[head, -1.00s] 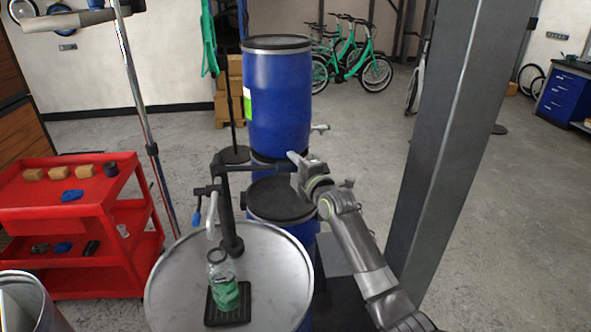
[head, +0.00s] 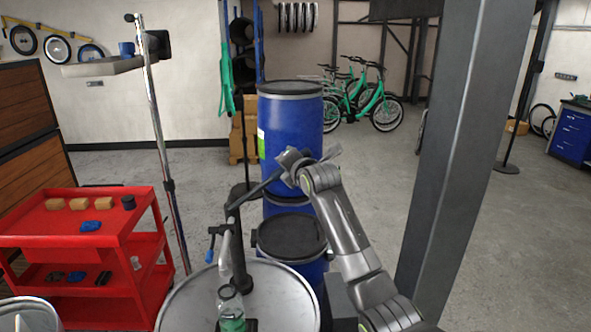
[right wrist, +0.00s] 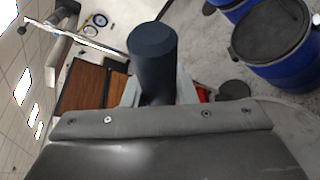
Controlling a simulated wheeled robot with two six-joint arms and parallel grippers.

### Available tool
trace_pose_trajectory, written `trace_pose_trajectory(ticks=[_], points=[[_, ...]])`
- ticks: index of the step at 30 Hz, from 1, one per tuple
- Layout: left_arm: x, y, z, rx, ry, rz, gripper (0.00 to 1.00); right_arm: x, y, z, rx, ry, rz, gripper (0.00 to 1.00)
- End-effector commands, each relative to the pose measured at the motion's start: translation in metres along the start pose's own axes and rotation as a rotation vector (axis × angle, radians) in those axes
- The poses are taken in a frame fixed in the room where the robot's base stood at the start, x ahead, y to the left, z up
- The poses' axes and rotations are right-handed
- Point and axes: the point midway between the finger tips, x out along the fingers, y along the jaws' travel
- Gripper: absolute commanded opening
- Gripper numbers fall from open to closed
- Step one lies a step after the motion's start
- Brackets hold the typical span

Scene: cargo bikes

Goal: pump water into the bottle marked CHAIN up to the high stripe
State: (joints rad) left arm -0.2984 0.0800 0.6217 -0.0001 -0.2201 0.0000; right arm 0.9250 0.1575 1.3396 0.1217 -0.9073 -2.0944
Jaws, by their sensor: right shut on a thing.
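A clear bottle (head: 231,302) with green on its lower part stands under the spout (head: 225,255) of a dark hand pump (head: 238,240). The lower end of the bottle is cut off by the frame edge. Its marking, stripes and water level cannot be read. The pump lever (head: 258,190) slopes up to the right. My right gripper (head: 293,163) is shut on the lever's end, in front of the upper blue barrel. In the right wrist view the dark round handle (right wrist: 153,55) sits between the fingers. My left gripper is not in view.
The bottle is over a round metal drum top (head: 275,295). Blue barrels (head: 290,120) stand behind the pump. A red cart (head: 85,230) is at left with small blocks on it. A grey post (head: 465,140) rises right of my right arm.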

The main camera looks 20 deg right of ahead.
Motion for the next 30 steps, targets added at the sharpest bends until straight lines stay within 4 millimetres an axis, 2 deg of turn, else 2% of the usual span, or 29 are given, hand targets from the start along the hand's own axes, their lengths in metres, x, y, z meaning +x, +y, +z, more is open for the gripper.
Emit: trace_pose_trajectory(ticks=[1,6,22,23,27,30], points=[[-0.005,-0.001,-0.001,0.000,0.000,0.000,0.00,-0.001,0.011,0.003,-0.020,-0.004,0.000,0.00],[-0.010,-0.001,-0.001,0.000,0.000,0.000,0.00,-0.001,0.020,0.002,-0.066,-0.004,-0.018,0.00],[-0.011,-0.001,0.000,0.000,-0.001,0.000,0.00,0.000,0.023,0.001,-0.087,-0.006,-0.026,0.00],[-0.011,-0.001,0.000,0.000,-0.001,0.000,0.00,0.000,0.023,0.001,-0.086,-0.006,-0.026,0.27],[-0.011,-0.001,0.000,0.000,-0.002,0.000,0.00,0.000,0.021,0.001,-0.086,-0.004,-0.028,0.46],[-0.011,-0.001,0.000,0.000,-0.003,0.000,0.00,0.000,0.021,0.000,-0.085,-0.003,-0.030,0.47]])
